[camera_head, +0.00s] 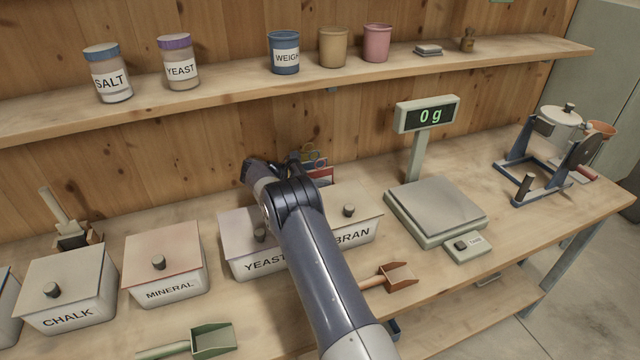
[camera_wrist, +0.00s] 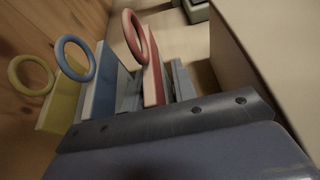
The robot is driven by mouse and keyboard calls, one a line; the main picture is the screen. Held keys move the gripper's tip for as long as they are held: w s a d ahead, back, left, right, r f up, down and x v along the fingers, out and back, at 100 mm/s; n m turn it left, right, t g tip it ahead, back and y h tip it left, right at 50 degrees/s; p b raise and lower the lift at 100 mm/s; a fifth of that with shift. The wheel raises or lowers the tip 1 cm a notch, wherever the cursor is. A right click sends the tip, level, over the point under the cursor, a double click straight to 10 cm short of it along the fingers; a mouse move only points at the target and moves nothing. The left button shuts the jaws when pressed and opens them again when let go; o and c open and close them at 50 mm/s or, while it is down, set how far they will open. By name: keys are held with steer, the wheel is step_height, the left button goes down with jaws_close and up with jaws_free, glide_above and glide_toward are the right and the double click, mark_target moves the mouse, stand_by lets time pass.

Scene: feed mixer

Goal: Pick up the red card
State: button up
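The red card (camera_wrist: 154,72) stands upright with a red ring at its top in the wrist view. A blue card (camera_wrist: 103,82) and a yellow card (camera_wrist: 62,100), each with a ring, stand to its left. My gripper (camera_wrist: 157,82) has one grey finger on each side of the red card, with a narrow gap showing on the right side. In the head view, the red card (camera_head: 321,174) shows partly behind the bran box; my arm hides the fingertips.
The bran box (camera_head: 352,212) and yeast box (camera_head: 240,232) stand just in front of the cards. The wooden wall is close behind them. The scale (camera_head: 436,208) reads 0 g to the right. A shelf (camera_head: 230,92) runs above.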

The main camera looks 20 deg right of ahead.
jaws_close()
step_height(320, 180, up, 10)
steer(key=shift+r+b, duration=0.1)
steer(key=shift+b, duration=0.75)
